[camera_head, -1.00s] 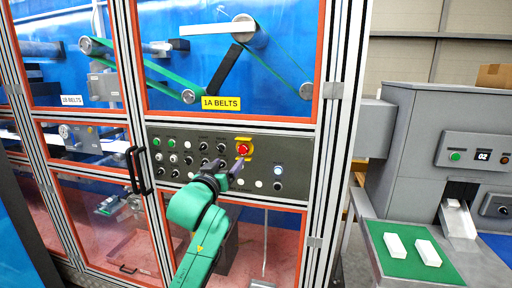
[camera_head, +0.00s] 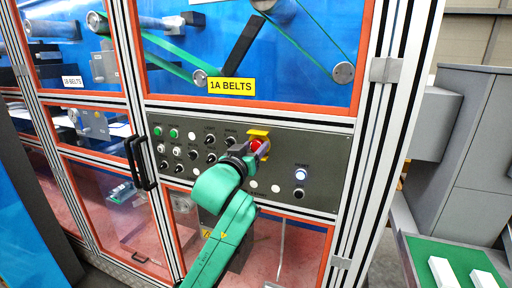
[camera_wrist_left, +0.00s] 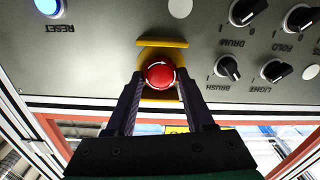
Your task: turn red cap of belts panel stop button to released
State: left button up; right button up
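The red cap (camera_head: 256,145) of the stop button sits in a yellow surround on the grey belts panel (camera_head: 320,148), under the "1A BELTS" sign. My left gripper (camera_head: 259,149) is at the cap and hides part of it in the head view. In the left wrist view the round red cap (camera_wrist_left: 159,75) shows between the two dark fingertips of my left gripper (camera_wrist_left: 160,80). One finger is on each side, with what looks like a narrow gap to the cap. The gripper is open around the cap. My right gripper is not in view.
Black knobs (camera_head: 210,140) and green buttons (camera_head: 174,133) lie left of the cap. A lit reset button (camera_head: 300,174) is to the right. Black door handles (camera_head: 140,162) stick out at the left. A green mat (camera_head: 425,250) with white blocks is at lower right.

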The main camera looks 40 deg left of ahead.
pick_arm(q)
jog(key=c, duration=0.5)
jog(key=shift+a, duration=0.1)
grip_shut()
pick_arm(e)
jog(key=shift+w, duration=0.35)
pick_arm(q)
jog(key=shift+m, duration=0.4)
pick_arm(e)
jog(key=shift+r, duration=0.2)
pick_arm(q)
jog(key=shift+m+p, duration=0.55)
jog(key=shift+m, duration=0.65)
jog(key=shift+s+r+m+p, duration=0.15)
jog(key=shift+m+p, duration=0.2)
jog(key=shift+m, duration=1.15)
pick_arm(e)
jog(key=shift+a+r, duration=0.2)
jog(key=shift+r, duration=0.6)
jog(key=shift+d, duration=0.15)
